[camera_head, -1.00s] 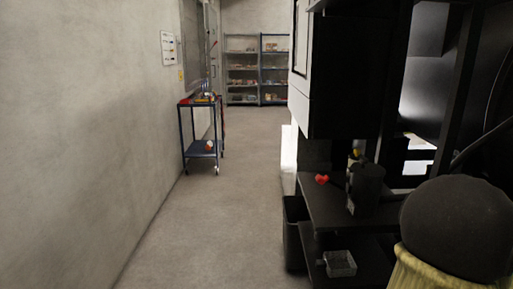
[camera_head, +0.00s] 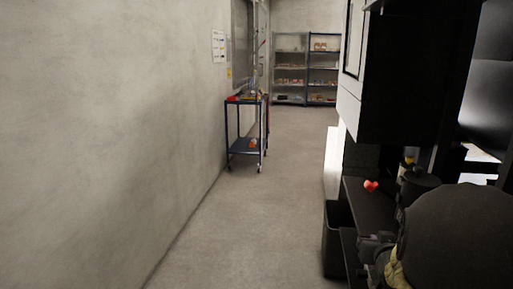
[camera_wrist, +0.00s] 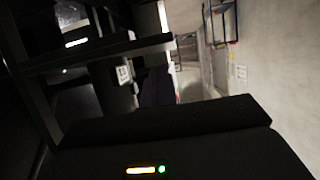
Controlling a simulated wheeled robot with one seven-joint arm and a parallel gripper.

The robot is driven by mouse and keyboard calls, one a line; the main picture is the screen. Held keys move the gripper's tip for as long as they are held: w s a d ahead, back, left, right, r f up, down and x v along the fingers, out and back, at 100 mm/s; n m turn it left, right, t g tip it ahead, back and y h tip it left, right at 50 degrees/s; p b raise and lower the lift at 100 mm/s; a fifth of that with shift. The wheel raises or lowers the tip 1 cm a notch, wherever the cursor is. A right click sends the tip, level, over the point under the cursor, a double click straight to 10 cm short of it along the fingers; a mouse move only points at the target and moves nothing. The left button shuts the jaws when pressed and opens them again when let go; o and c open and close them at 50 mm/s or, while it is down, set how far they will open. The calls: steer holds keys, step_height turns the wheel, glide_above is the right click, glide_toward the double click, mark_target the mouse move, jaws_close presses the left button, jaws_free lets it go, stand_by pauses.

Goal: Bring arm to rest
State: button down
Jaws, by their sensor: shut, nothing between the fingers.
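My gripper (camera_wrist: 165,120) shows in the wrist view as a wide dark shape across the bottom, with a small orange and green light below it. It is shut and holds nothing that I can see. Its fingertips are hard to make out in the dark. In the head view, part of my arm shows as a large dark rounded link at the lower right, and it hides some of the bench behind it.
A black bench (camera_head: 368,210) with a red heart-shaped knob (camera_head: 371,186) stands at the right. A black bin (camera_head: 336,238) is beside it. A blue trolley (camera_head: 246,150) stands by the left wall. Shelves (camera_head: 306,70) stand at the back. The floor between is clear.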

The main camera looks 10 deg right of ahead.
steer(key=s+a+f+n+g+y, duration=0.1)
steer(key=a+f+g+y, duration=0.2)
steer(key=a, duration=0.5)
steer(key=s+a+f+n+g+y, duration=0.1)
steer(key=s+a+f+g, duration=0.1)
steer(key=a+f, duration=0.45)
steer(key=s+a+f+n+g+y, duration=0.25)
steer(key=s+a+g, duration=0.25)
steer(key=s+a, duration=0.5)
step_height(320, 180, up, 33)
steer(key=w+a+p, duration=0.1)
steer(key=p, duration=3.2)
steer(key=shift+w+a+r+h, duration=0.15)
steer(key=shift+w+a+h, duration=0.2)
steer(key=shift+w+a, duration=0.05)
steer(key=shift+w+d, duration=0.1)
steer(key=shift+w, duration=0.05)
